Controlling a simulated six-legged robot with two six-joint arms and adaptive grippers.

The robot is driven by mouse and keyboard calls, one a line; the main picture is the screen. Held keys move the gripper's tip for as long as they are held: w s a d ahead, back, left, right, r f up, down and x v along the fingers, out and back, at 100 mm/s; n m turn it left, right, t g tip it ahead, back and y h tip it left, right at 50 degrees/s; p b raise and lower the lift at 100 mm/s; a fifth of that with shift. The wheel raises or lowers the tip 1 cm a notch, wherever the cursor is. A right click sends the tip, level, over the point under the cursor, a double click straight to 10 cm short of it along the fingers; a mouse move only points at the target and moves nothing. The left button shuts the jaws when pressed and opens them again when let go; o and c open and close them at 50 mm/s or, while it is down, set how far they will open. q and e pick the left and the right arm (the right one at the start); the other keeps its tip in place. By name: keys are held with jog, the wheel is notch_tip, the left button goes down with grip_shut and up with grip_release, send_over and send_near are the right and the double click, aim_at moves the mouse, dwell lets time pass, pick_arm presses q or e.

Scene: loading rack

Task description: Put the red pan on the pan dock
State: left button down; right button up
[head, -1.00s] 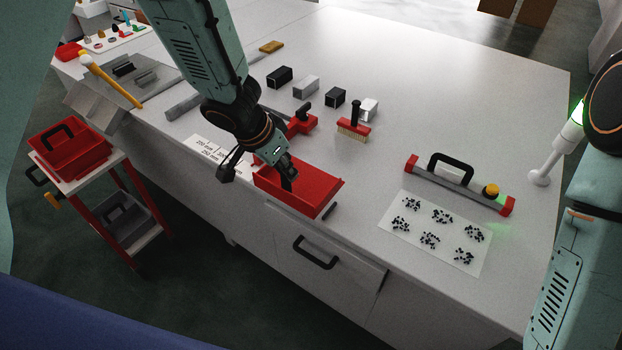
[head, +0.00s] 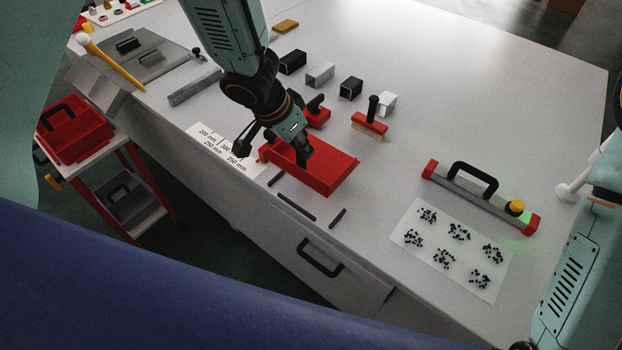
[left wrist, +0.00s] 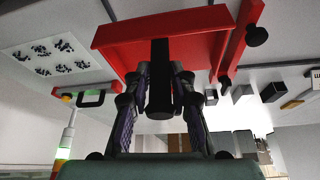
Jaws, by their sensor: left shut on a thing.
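My left gripper (head: 301,150) is shut on the black handle of a red pan (head: 334,176), reaching down into it from above. My right gripper is out of view.
A red brush (head: 369,125) and several small blocks (head: 320,75) stand behind the pan. A grey bar with a black handle (head: 478,196) and a sheet with black bits (head: 450,248) lie to the right. A cart with a red tray (head: 78,140) stands at left.

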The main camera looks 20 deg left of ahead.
aim_at(304, 163)
pick_arm(q)
jog(key=shift+d+f, duration=0.3)
jog(key=shift+f, duration=0.25)
jog(key=shift+d+f, duration=0.25)
jog(key=shift+f, duration=0.25)
notch_tip(304, 163, down, 3)
jog(key=shift+s+f+b, duration=0.1)
jog(key=shift+s+b, duration=0.05)
jog(key=shift+b, duration=0.7)
jog(key=shift+a+f+b, duration=0.3)
jog(key=shift+a+f, duration=0.15)
jog(key=shift+f, duration=0.05)
notch_tip(304, 163, down, 3)
jog(key=shift+d+f+b, duration=0.1)
jog(key=shift+d+b, duration=0.05)
jog(key=shift+b, duration=0.65)
jog(key=shift+d, duration=0.3)
jog(key=shift+a+f, duration=0.15)
jog(key=shift+a, duration=0.25)
jog(key=c, duration=1.5)
grip_release()
jog(key=shift+c, duration=0.2)
jog(key=o, duration=0.4)
jog(key=shift+d, duration=0.3)
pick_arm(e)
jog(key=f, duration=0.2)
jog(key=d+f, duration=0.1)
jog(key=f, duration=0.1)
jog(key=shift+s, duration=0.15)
